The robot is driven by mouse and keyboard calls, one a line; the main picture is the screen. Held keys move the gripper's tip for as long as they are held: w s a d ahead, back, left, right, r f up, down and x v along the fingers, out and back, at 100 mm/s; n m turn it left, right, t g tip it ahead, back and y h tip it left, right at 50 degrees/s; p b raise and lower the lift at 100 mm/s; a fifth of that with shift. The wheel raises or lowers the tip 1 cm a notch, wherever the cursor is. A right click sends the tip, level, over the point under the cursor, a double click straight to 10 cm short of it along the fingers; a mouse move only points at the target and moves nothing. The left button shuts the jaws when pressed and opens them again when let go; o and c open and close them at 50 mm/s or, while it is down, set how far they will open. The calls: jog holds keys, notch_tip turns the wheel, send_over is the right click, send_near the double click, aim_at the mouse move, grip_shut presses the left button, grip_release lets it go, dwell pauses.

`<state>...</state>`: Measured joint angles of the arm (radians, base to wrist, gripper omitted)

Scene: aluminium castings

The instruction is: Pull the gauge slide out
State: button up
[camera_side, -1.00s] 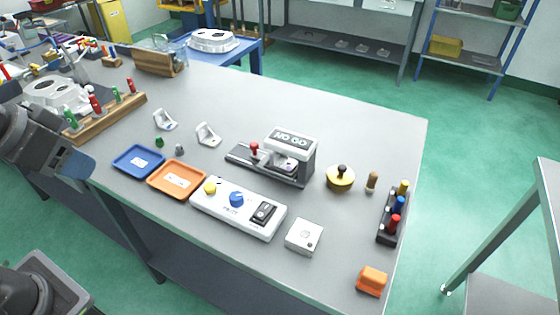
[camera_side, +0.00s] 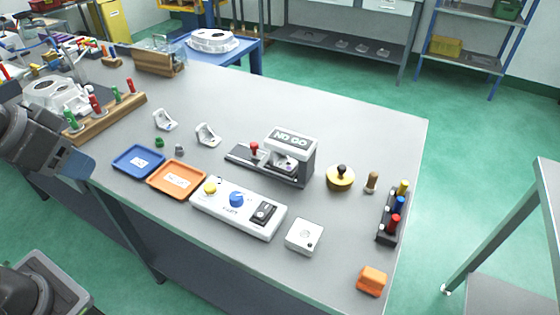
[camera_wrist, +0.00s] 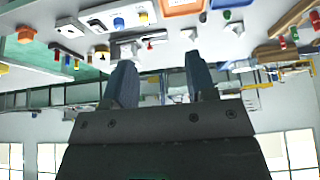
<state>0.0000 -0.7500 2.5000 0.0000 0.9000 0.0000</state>
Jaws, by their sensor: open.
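The gauge (camera_side: 292,148) is a grey block with a white top labelled "NO GO", standing on the middle of the bench. Its slide (camera_side: 240,153) is a dark flat piece with a red knob (camera_side: 254,148), reaching out from the block's left side. In the wrist view the red knob (camera_wrist: 150,46) shows small and far off, beyond the fingers. My gripper (camera_wrist: 160,60) is open with nothing between its two blue-grey fingers.
In front of the gauge are a white control box (camera_side: 238,211), an orange tray (camera_side: 152,184) and a blue tray (camera_side: 117,168). White brackets (camera_side: 207,134) stand behind the trays. A yellow round piece with a black knob (camera_side: 340,178) is right of the gauge. The bench's back right is clear.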

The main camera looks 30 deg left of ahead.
jog(key=m+g+h, duration=0.2)
jog(key=m+h, duration=0.1)
jog(key=m, duration=0.6)
send_over(253, 144)
jog(key=s+a, duration=0.4)
notch_tip(253, 144, down, 8)
jog(key=x, duration=1.3)
jog(key=shift+s+d+f, duration=0.1)
jog(key=shift+s+d, duration=0.05)
jog(key=shift+c, duration=0.2)
grip_shut()
